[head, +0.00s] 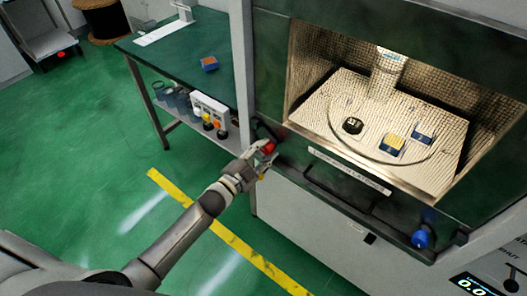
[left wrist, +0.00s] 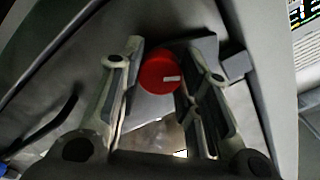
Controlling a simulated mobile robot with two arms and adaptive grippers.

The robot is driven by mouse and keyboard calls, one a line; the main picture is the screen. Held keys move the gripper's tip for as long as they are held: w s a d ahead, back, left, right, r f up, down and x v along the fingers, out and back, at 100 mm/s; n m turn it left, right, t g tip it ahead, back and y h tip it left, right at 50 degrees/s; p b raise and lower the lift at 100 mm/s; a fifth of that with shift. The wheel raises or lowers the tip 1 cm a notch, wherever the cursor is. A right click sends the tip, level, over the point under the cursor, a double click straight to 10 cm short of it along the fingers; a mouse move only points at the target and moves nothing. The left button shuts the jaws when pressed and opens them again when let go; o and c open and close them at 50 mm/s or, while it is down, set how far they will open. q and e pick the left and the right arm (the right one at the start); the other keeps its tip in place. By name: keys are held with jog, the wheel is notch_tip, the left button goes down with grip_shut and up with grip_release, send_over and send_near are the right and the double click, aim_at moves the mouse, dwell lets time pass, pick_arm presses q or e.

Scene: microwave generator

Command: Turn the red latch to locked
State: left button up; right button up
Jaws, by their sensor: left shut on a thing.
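The red latch (head: 268,148) is a round knob at the left lower corner of the chamber's front frame. In the left wrist view, the red latch (left wrist: 158,74) shows a short white mark at its right side, lying nearly level. My left gripper (head: 265,157) reaches it from the front left. In the left wrist view, my left gripper (left wrist: 165,62) has one finger on each side of the knob and is shut on it. My right gripper is not in view.
A blue latch (head: 421,238) sits at the frame's lower right. A green-topped bench (head: 185,60) stands at the left, beside the chamber. Green floor with a yellow stripe (head: 235,242) is clear below.

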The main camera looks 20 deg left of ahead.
pick_arm(q)
jog(key=o, duration=1.1)
jog(key=shift+c, duration=0.2)
jog(key=v, duration=1.2)
